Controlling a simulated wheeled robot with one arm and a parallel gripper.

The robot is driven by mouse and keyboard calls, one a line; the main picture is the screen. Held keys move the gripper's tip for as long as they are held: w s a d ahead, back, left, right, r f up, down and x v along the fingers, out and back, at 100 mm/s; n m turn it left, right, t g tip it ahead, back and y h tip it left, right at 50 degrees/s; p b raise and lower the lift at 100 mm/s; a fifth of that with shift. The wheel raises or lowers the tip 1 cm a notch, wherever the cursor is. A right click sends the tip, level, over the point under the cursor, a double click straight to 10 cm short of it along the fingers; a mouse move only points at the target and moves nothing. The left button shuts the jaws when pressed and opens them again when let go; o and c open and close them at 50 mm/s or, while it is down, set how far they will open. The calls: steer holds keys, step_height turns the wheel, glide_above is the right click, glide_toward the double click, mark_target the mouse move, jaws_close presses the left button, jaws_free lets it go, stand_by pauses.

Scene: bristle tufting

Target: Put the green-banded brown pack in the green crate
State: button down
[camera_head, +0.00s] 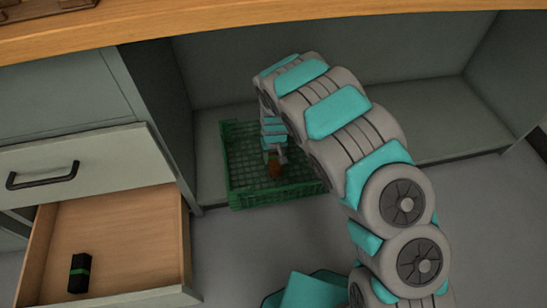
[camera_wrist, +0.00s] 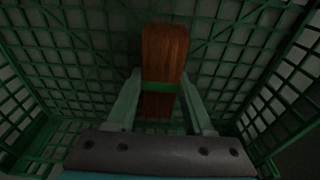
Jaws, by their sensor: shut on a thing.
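The green crate (camera_head: 248,196) stands in the open space under the bench. Its lattice floor and walls fill the wrist view (camera_wrist: 75,60). The brown pack with a green band (camera_wrist: 164,55) is between the fingers of my gripper (camera_wrist: 160,103), which is shut on it around the band. In the head view the pack (camera_head: 274,169) shows as a small brown shape inside the crate's outline, below my gripper (camera_head: 274,157). I cannot tell whether the pack touches the crate floor.
An open wooden drawer (camera_head: 125,235) at lower left holds a black pack with a green band (camera_head: 79,273). The bench top (camera_head: 250,18) runs above the crate. The floor of the bay to the right (camera_head: 445,148) is clear.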

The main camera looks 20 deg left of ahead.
steer(key=shift+f, duration=0.2)
steer(key=shift+c, duration=1.4)
jaws_free()
steer(key=shift+r, duration=0.1)
